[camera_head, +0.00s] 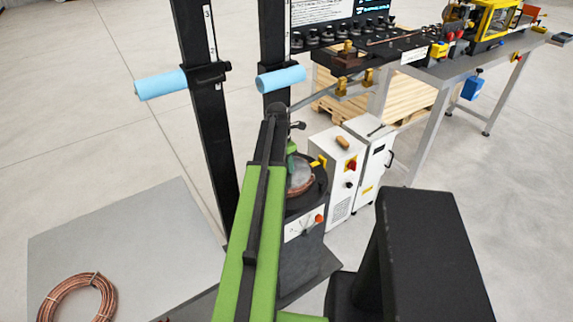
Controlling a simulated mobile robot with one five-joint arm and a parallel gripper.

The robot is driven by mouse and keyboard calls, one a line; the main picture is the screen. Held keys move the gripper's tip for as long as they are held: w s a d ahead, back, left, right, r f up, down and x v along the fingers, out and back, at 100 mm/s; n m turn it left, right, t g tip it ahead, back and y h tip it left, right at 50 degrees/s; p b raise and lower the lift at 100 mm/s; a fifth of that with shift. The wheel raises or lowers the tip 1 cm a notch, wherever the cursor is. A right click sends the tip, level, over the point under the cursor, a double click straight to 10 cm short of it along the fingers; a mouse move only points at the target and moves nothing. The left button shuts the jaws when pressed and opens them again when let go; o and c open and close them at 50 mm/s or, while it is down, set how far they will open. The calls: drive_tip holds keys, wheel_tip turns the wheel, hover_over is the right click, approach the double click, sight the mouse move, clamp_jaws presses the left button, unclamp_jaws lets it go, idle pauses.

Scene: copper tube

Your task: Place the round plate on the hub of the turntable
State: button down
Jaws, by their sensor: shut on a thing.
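The turntable (319,190) is a dark round top on a grey cabinet with a light control panel, just right of my green arm in the middle of the view. A pale greyish disc, which looks like the round plate (303,172), shows over the turntable, partly covered by my arm. A copper-coloured coil shows along its lower edge. My gripper (292,164) is over the turntable at the far end of my arm, shut on the plate; its fingertips are mostly hidden. The hub is hidden, and I cannot tell whether the plate touches it.
Two black posts with light-blue rolls (163,84) stand left of the turntable. White cabinets (340,165) stand close on its right. A workbench (440,75) with tools and a wooden pallet (395,100) are behind. A copper coil (76,300) lies on a grey plate at lower left.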

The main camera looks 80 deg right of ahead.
drive_tip(key=c, duration=1)
unclamp_jaws()
wheel_tip(320, 180, up, 12)
drive_tip(key=w+a+p, duration=0.1)
drive_tip(key=p, duration=1.1)
drive_tip(key=shift+w+a+r, duration=0.15)
